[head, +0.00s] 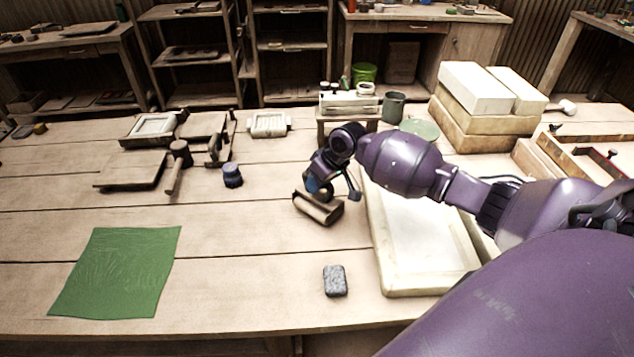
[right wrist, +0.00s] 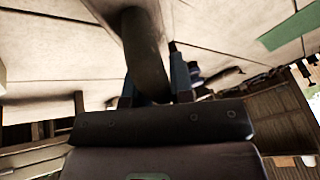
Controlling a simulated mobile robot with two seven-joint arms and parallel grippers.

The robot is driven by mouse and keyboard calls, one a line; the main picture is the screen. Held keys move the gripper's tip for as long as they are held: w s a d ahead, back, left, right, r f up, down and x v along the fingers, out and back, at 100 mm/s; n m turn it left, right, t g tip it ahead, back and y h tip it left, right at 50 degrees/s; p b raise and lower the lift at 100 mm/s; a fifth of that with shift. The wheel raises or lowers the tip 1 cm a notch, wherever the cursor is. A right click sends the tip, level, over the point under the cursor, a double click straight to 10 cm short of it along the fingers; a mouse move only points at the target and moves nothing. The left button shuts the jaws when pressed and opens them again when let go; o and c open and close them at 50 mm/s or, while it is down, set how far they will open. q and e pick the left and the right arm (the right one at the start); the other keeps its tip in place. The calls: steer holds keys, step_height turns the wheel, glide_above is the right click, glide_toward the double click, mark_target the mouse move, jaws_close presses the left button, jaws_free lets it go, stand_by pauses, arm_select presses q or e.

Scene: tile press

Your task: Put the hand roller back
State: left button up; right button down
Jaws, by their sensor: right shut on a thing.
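The hand roller (head: 318,208) has a brown cylinder and shows just below my right gripper (head: 322,186) in the head view, left of the white slab. My right gripper is shut on it. In the right wrist view a dark rounded part of the hand roller (right wrist: 147,58) lies between the two fingers (right wrist: 153,88). I cannot tell whether the roller touches the table. The gripper and wrist hide part of its frame and handle. My left gripper is in neither view.
The white slab (head: 420,245) lies right of the roller, partly under my arm. A grey block (head: 335,281) and a green sheet (head: 118,272) lie nearer the front edge. A dark blue brush (head: 232,175) and a mallet (head: 179,160) stand left. Bare table lies between.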

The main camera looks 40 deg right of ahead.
steer(key=shift+f, duration=0.55)
stand_by(0.4)
steer(key=c, duration=0.9)
jaws_free()
steer(key=p+v, duration=0.1)
steer(key=v, duration=0.4)
steer(key=shift+d+r, duration=0.1)
steer(key=shift+r, duration=0.2)
steer(key=shift+p+v, duration=0.5)
steer(key=shift+v, duration=2.1)
steer(key=shift+s, duration=0.15)
